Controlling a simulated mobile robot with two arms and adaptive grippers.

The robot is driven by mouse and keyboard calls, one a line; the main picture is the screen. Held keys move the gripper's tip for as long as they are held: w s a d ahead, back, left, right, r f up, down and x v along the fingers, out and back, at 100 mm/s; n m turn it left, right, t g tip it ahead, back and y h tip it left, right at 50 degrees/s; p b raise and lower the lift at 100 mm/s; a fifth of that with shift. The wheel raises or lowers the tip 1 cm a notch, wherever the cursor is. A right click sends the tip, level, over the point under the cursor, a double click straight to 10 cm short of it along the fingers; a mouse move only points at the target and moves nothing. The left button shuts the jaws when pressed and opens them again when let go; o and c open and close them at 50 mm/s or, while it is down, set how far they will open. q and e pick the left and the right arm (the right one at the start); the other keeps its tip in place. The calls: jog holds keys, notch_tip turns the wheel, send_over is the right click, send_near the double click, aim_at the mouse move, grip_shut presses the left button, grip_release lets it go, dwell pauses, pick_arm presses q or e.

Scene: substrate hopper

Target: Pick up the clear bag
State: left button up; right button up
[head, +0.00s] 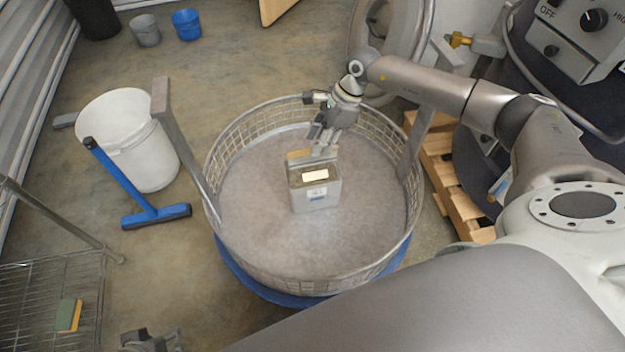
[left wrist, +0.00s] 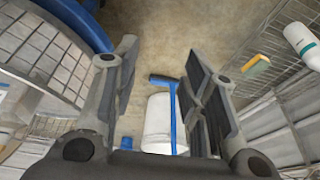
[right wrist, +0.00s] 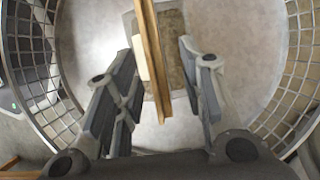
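The clear bag (head: 318,196) stands in the round wire basket, boxy and greyish, with brown contents, a pale patch on top and a small label on its front. A thin upright flap rises from its top. My right gripper (head: 319,143) is just above it, pointing down. In the right wrist view, the bag (right wrist: 175,62) lies below the open fingers, and the brown-edged flap (right wrist: 152,60) stands between them with gaps on both sides. My left gripper (left wrist: 158,85) is open and empty, away from the basket; it shows partly at the head view's bottom edge.
The wire basket (head: 235,262) has a raised rim and upright grey posts around the bag. A white bucket (head: 150,160) and a blue squeegee (head: 125,180) are left of it. A wire rack (head: 40,305) with a sponge (head: 68,315) is at lower left. A wooden pallet (head: 445,180) is at right.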

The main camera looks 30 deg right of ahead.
aim_at(313, 164)
jog(key=shift+b+x, duration=0.4)
jog(key=shift+x, duration=2.1)
jog(key=shift+s+a, duration=0.1)
jog(key=shift+a, duration=0.05)
jog(key=shift+f, duration=0.2)
grip_shut()
jog(key=shift+r, duration=0.15)
